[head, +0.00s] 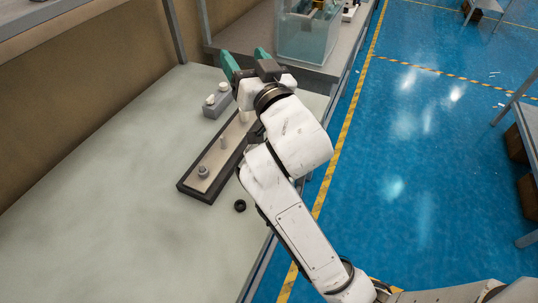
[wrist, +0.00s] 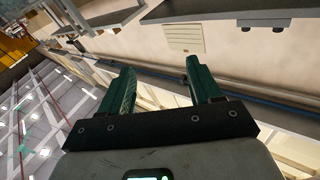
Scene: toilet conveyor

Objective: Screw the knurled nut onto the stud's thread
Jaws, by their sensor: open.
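A small dark ring (head: 240,206), which looks like the knurled nut, lies flat on the table just off the near end of a dark-edged board; its knurling is too small to tell. Upright posts stand in a row on the board, including a plain stud (head: 223,142) in the middle and a short grey post with a wider base (head: 203,172) at the near end. I cannot tell which carries the thread. My gripper (head: 243,54) is raised beyond the board's far end, with green fingers apart and empty. The wrist view also shows the open fingers (wrist: 160,66), with neither nut nor stud.
The board (head: 184,187) lies along the table (head: 110,190), its far part hidden by my arm. A grey block with pale knobs (head: 215,103) sits beside it. A clear bin (head: 308,36) stands on another bench behind. The table's left and front are clear.

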